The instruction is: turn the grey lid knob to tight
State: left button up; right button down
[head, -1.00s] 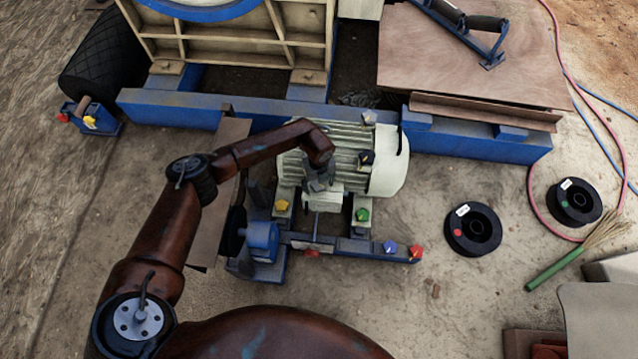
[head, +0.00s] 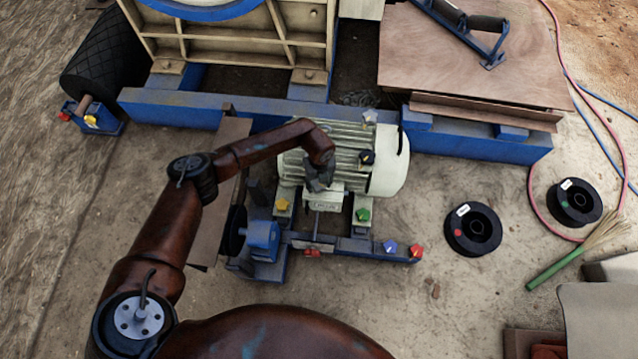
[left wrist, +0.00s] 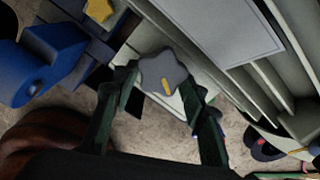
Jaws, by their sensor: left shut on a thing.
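The grey lid knob (left wrist: 163,74) is a lobed knob with a yellow mark. In the left wrist view the mark sits below its middle, toward the lower right. The knob is on the pale terminal box (head: 322,200) at the front of the ribbed motor (head: 385,172). My left gripper (head: 320,184) is over that box in the head view and hides the knob there. In the left wrist view the fingers of my left gripper (left wrist: 158,84) are on either side of the knob, shut on it. My right gripper is not in view.
A blue bracket (head: 262,240) is at the front left. Two black spools (head: 472,229) lie on open ground at the right.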

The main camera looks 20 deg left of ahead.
pick_arm(q)
jog(key=m+p, duration=0.1)
jog(key=m, duration=0.2)
jog(key=shift+a+r+m, duration=0.1)
jog(key=shift+m, duration=1.1)
jog(key=m, duration=0.2)
jog(key=shift+s+a+m, duration=0.1)
jog(key=shift+a+m, duration=0.05)
jog(key=shift+m, duration=0.25)
jog(key=m, duration=0.2)
jog(key=shift+a+m, duration=0.15)
jog(key=shift+m, duration=0.15)
jog(key=m, duration=0.2)
jog(key=shift+a+m, duration=0.1)
jog(key=shift+m, duration=0.3)
jog(key=m, duration=0.3)
jog(key=shift+a+m, duration=0.1)
jog(key=shift+m, duration=0.7)
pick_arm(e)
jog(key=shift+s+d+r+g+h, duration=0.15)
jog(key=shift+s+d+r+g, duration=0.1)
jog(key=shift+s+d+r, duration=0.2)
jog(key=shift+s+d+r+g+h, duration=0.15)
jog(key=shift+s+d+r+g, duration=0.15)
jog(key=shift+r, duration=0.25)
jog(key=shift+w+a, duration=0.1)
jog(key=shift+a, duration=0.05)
